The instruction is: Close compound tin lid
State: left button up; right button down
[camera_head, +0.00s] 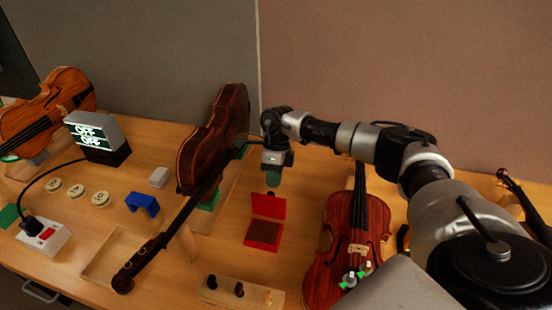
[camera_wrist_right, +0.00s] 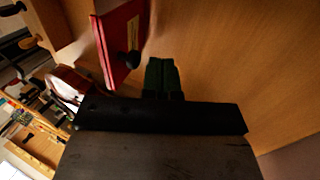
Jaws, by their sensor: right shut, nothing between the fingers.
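The red compound tin (camera_head: 262,233) sits on the bench near the middle, in front of my right arm. Its lid (camera_head: 268,207) stands raised at the tin's back edge, so the tin is open and its dark inside shows. My right gripper (camera_head: 272,180) points down just behind the raised lid, shut and empty. In the right wrist view, its green fingertips (camera_wrist_right: 162,76) are together beside the red lid (camera_wrist_right: 120,35), which carries a dark knob-like shape (camera_wrist_right: 127,62). A small gap shows between fingertips and lid. My left gripper is not in view.
A violin (camera_head: 340,235) lies right of the tin, and another violin body (camera_head: 215,140) stands to the left. A wooden block with pegs (camera_head: 240,292) is in front. A blue bracket (camera_head: 142,203) and shallow tray (camera_head: 105,262) lie farther left. Bare bench surrounds the tin.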

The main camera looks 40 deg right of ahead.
jog(key=shift+s+a, duration=0.45)
